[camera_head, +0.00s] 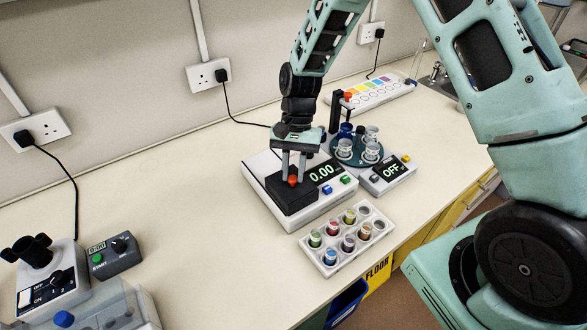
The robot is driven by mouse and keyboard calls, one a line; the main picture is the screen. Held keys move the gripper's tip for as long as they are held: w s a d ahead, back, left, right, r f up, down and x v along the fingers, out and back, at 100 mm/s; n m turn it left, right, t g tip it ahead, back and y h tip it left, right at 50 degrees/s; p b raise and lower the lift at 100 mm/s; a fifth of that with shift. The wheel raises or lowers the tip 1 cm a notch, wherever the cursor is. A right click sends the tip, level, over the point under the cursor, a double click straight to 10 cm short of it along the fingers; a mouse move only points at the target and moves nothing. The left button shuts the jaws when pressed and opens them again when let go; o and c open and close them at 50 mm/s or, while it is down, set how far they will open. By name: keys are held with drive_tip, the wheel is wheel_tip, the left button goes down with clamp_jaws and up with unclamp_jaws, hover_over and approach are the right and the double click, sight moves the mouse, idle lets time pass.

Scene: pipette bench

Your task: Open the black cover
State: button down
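The black cover (284,197) lies closed on the left part of a white balance (262,163) whose display reads 0.00. A small red knob (292,181) stands on top of the cover. My gripper (293,177) points straight down over the cover, its two grey fingers apart and their tips beside the knob. I cannot tell whether the fingers touch the knob or stand clear of it.
A white rack of coloured vials (325,255) sits in front of the balance. A device reading OFF (387,177) and a round carousel of jars (343,159) are close on the right. The bench (180,190) left of the balance is clear.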

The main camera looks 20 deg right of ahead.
drive_tip(key=w, duration=0.3)
drive_tip(key=w+a, duration=0.1)
drive_tip(key=w, duration=0.3)
drive_tip(key=w+a+b, duration=0.1)
drive_tip(key=w, duration=0.3)
drive_tip(key=shift+w+a, duration=0.1)
drive_tip(key=shift+w, duration=0.1)
drive_tip(key=c, duration=1.2)
unclamp_jaws()
drive_tip(key=shift+r, duration=0.15)
drive_tip(key=b+v, duration=0.4)
drive_tip(key=v, duration=1.3)
drive_tip(key=shift+s+a+r, duration=0.1)
drive_tip(key=shift+r, duration=0.05)
